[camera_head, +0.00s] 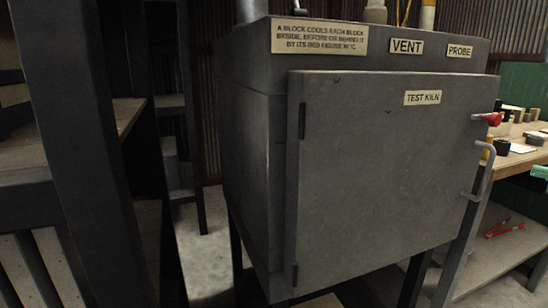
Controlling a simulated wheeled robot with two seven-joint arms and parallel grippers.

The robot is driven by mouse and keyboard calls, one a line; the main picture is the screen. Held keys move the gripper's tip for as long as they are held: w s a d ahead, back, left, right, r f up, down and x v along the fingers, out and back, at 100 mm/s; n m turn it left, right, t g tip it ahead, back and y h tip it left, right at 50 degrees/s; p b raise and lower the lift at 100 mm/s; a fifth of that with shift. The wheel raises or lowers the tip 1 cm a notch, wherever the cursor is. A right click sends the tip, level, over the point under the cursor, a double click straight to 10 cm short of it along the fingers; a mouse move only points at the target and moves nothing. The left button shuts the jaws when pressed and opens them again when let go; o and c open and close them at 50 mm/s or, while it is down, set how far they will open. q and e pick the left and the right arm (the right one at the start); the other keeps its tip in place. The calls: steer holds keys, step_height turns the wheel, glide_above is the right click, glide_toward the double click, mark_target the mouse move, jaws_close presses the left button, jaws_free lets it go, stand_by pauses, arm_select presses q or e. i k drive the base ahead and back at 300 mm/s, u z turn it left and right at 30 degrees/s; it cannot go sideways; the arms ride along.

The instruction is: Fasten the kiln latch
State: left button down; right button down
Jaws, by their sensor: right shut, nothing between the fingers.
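The grey kiln (255,150) stands in the middle of the view on legs. Its door (375,160), labelled TEST KILN, lies against the front, with hinges on its left edge. The kiln latch (490,118) is a short metal lever with a red knob at the door's upper right edge. It lies about level; whether it is engaged is too small to tell. A bent grey door handle (482,172) is below it. My left gripper is out of view.
A bench (515,162) with small blocks stands behind the kiln at the right. Red tongs (505,229) lie on a lower shelf there. A dark post (80,150) and shelves (125,112) fill the left. The space before the door looks clear.

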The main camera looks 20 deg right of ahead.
mark_target(494, 119)
steer(key=k, duration=1.45)
